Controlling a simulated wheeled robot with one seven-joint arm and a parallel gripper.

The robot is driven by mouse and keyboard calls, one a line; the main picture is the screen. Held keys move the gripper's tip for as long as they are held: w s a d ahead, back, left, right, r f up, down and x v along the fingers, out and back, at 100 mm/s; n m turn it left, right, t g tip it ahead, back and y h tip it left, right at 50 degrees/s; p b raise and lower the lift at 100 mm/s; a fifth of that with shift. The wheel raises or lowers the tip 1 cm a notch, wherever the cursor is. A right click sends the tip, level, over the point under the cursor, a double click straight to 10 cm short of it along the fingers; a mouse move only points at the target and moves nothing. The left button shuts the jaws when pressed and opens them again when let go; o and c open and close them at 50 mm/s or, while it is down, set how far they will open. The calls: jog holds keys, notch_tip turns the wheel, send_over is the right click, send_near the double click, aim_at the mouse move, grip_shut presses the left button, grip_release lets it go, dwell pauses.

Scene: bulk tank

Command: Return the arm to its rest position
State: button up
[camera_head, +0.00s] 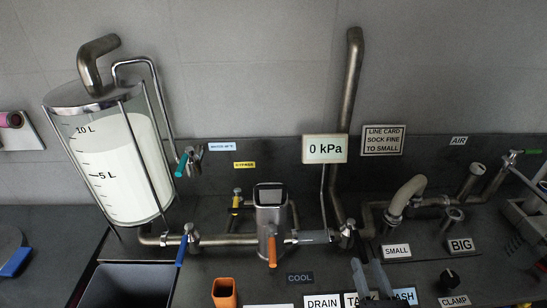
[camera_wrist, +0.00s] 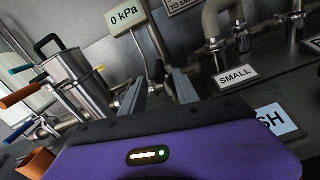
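My gripper (camera_head: 366,266) shows at the lower middle of the head view, in front of the TANK and WASH labels. The fingers touch nothing that I can make out. Most of my arm is out of view.
A tank (camera_head: 118,165) with white liquid stands at the left above a dark basin (camera_head: 128,287). A metal pump unit (camera_head: 271,220) with an orange handle is left of my gripper. Pipes, a curved hose (camera_head: 405,195) and a black knob (camera_head: 449,279) lie to the right. Open space shows above the counter.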

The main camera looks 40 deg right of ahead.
jog(key=s+a+f+m+g+y, duration=0.1)
jog(key=s+a+f+m+y, duration=0.1)
jog(key=s+a+m+y, duration=0.3)
jog(key=s+a+f+m+g+y, duration=0.1)
jog(key=s+a+f+m+y, duration=0.15)
jog(key=a+m, duration=0.4)
jog(key=s+a+r+m+t+y, duration=0.1)
jog(key=s+a+r+m, duration=0.2)
jog(key=m, duration=0.4)
jog(key=s+a+r+m+y, duration=0.1)
jog(key=s+a+r+m, duration=0.2)
jog(key=a+r+m, duration=0.2)
notch_tip(320, 180, up, 3)
jog(key=m, duration=0.3)
jog(key=shift+a+t, duration=0.3)
jog(key=shift+t, duration=0.1)
jog(key=shift+s+m+y, duration=0.1)
jog(key=shift+m+y, duration=0.15)
dwell(0.4)
